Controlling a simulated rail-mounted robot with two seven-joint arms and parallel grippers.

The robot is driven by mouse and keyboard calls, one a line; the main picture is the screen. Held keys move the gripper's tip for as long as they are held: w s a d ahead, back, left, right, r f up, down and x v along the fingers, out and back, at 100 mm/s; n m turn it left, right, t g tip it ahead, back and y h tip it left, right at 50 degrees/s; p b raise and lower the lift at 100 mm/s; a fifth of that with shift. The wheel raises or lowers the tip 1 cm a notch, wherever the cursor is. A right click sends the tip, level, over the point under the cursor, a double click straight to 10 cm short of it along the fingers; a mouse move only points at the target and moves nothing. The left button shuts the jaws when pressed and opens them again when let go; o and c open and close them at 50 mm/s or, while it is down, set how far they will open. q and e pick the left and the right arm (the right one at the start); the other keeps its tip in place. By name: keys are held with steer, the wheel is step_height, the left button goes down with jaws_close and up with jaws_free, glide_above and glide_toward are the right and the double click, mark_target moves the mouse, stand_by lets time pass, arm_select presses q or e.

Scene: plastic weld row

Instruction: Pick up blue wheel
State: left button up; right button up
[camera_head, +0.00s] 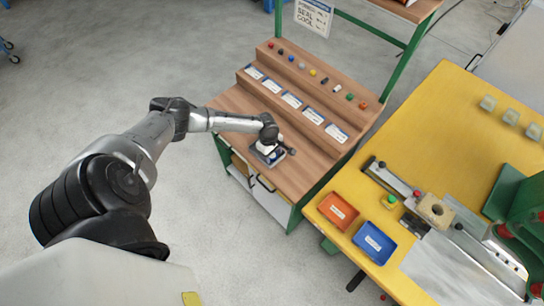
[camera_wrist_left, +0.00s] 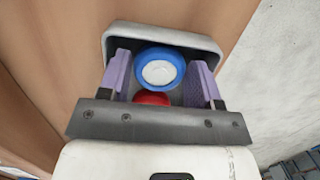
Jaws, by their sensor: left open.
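The blue wheel (camera_wrist_left: 160,68), a blue ring with a white centre, shows in the left wrist view inside a small grey-rimmed tray (camera_wrist_left: 165,35). A red part (camera_wrist_left: 152,98) lies beside it, partly hidden by my gripper. My left gripper (camera_head: 268,150) is over the tray on the wooden bench. Its two purple fingers are open, one on each side of the wheel. I cannot tell whether they touch it. In the head view my gripper hides the wheel. My right gripper is not in view.
The wooden bench (camera_head: 238,100) has a raised step with label cards and a row of small coloured parts. A yellow table (camera_head: 420,110) to the right holds an orange bin (camera_head: 338,210), a blue bin (camera_head: 374,243) and a fixture. Bare wood surrounds the tray.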

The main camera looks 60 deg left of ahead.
arm_select(q)
steer(key=shift+c, duration=0.4)
steer(key=c, duration=0.5)
steer(key=shift+r, duration=0.15)
